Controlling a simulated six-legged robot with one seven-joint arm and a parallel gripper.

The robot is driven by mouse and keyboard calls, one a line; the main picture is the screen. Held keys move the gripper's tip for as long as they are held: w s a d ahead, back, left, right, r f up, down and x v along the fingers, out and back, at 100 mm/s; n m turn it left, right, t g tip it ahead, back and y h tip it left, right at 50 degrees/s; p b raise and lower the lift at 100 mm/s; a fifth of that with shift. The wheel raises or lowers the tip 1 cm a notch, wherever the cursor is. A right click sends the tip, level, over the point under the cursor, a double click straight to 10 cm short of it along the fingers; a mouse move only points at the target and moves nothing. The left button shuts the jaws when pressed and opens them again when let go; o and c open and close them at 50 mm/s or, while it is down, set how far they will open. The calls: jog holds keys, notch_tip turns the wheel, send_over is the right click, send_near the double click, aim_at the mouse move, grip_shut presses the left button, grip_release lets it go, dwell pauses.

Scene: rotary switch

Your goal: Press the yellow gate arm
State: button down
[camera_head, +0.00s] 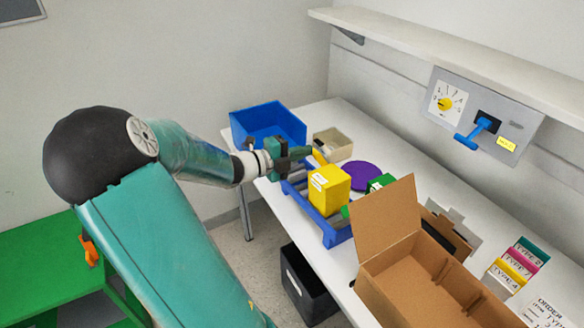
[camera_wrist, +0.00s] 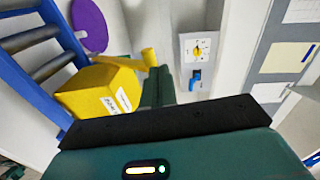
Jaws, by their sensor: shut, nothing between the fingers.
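The yellow gate arm (camera_head: 319,157) shows as a short yellow bar just beyond the fingertips in the head view. In the wrist view the gate arm (camera_wrist: 128,62) stretches above the yellow box, with a rounded end close to the left of my fingers. My gripper (camera_head: 306,152) is shut and empty, held level beside the arm at the far end of the blue roller frame. Its fingers also show in the wrist view (camera_wrist: 158,82). I cannot tell whether the fingers touch the gate arm.
A yellow box (camera_head: 328,190) sits on the blue roller frame (camera_head: 337,238). A blue bin (camera_head: 268,122), beige tray (camera_head: 333,142) and purple disc (camera_head: 361,175) are nearby. An open cardboard box (camera_head: 410,285) stands nearer. The switch panel (camera_head: 483,115) is on the wall.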

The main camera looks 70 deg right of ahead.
jog(key=s+d+r, duration=0.3)
jog(key=d, duration=0.2)
jog(key=shift+s+r, duration=0.3)
jog(key=shift+s, duration=0.05)
jog(key=shift+d+f, duration=0.1)
dwell(0.9)
jog(key=w+a+f, duration=0.7)
jog(key=a, duration=0.2)
jog(key=shift+f, duration=0.3)
jog(key=shift+a, duration=0.15)
